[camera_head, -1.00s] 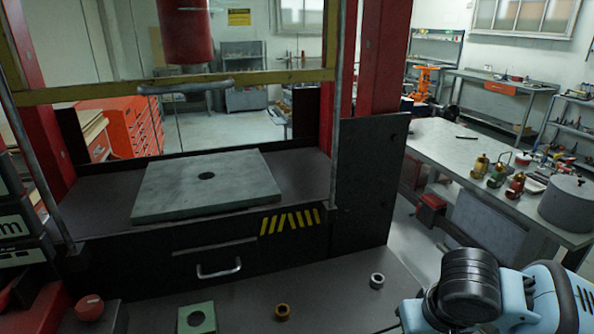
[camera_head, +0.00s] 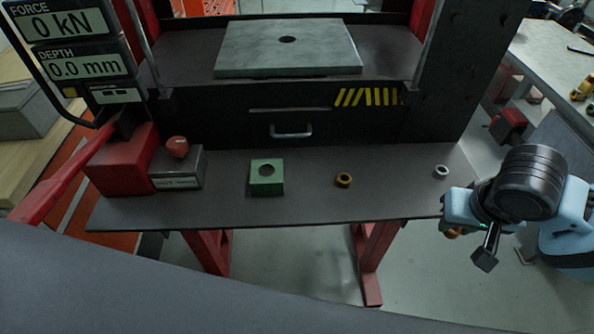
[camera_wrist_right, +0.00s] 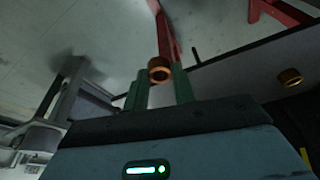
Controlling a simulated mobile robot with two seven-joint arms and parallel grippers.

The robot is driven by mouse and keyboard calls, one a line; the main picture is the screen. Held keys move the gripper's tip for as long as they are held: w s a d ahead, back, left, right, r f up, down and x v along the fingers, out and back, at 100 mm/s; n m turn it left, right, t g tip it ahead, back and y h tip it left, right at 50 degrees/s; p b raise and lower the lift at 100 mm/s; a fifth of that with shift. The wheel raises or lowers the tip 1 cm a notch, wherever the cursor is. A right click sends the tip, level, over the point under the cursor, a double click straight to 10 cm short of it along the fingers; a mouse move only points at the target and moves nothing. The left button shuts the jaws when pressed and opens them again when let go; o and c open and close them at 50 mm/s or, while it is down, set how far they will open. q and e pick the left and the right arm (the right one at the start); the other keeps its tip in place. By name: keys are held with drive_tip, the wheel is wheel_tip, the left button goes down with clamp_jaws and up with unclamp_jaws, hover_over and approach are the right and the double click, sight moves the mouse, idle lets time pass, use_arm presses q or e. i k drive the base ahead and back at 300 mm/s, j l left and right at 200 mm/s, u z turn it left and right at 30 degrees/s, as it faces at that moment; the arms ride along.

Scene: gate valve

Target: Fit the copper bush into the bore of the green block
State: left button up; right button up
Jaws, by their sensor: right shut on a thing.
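The green block (camera_head: 265,185) sits on the bench front, left of centre, with a round bore opening in its top. My right gripper (camera_head: 452,233) is off the bench's front right corner, well to the right of the block. It is shut on the copper bush (camera_head: 453,235), which is mostly hidden by the gripper in the head view. In the right wrist view the copper bush (camera_wrist_right: 159,72) shows as a ring at the tips of the green fingers (camera_wrist_right: 158,90). My left gripper is not in view.
A brass-coloured ring (camera_head: 344,180) and a silver ring (camera_head: 441,171) stand on the bench between block and gripper. The press bed plate (camera_head: 287,60) lies behind, above a drawer handle (camera_head: 291,131). A control box (camera_head: 178,168) stands left of the block.

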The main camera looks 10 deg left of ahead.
sight(273, 184)
drive_tip(key=k+j+u, duration=0.15)
drive_tip(key=u, duration=0.2)
drive_tip(key=k+j+u, duration=0.15)
drive_tip(key=u, duration=0.15)
drive_tip(key=k+j+u, duration=0.1)
drive_tip(key=j+u, duration=0.25)
